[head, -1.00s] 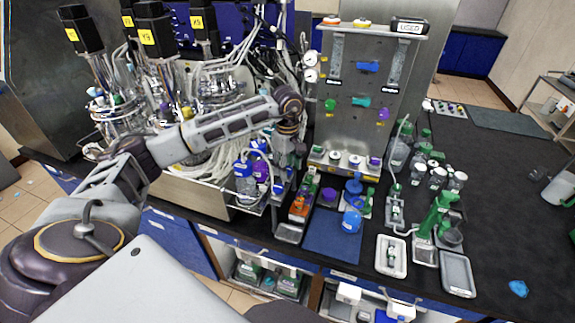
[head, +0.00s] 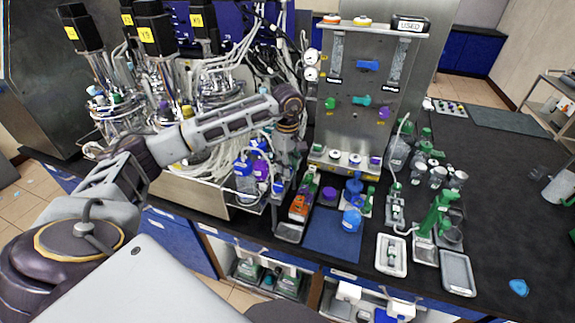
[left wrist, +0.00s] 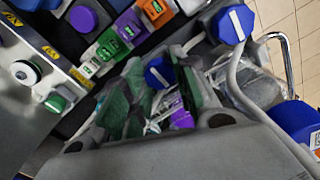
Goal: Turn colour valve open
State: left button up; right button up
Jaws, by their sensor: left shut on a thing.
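My left gripper (head: 287,172) points down beside the tubing and bottles at the middle of the bench. In the left wrist view its green-padded fingers (left wrist: 158,98) stand on both sides of a blue knob (left wrist: 160,72) with a white stripe, and it is shut on that knob. The fingers partly hide the knob, and I cannot tell its turn angle well. A similar blue knob (left wrist: 232,24) stands apart at the upper right there. On the upright metal panel are a green valve (head: 330,104), a teal valve (head: 361,101), a purple valve (head: 383,113) and a blue valve (head: 367,66). My right gripper is out of view.
Blue- and purple-capped bottles (head: 244,178) stand close on the left of the gripper. A row of coloured blocks (left wrist: 112,44) lies near it. A blue mat (head: 330,238), trays (head: 458,272) and glassware fill the front right. Black bench top is free at the far right.

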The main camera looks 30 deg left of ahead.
pick_arm(q)
jog(key=shift+n, duration=0.4)
jog(key=n+b, duration=0.2)
jog(key=n, duration=0.1)
jog(key=n+b, duration=0.1)
jog(key=n, duration=0.3)
jog(key=shift+n, duration=0.3)
jog(key=n+b, duration=0.1)
jog(key=n, duration=0.8)
jog(key=shift+r+b, duration=0.1)
jog(key=shift+b, duration=0.3)
jog(key=o, duration=1)
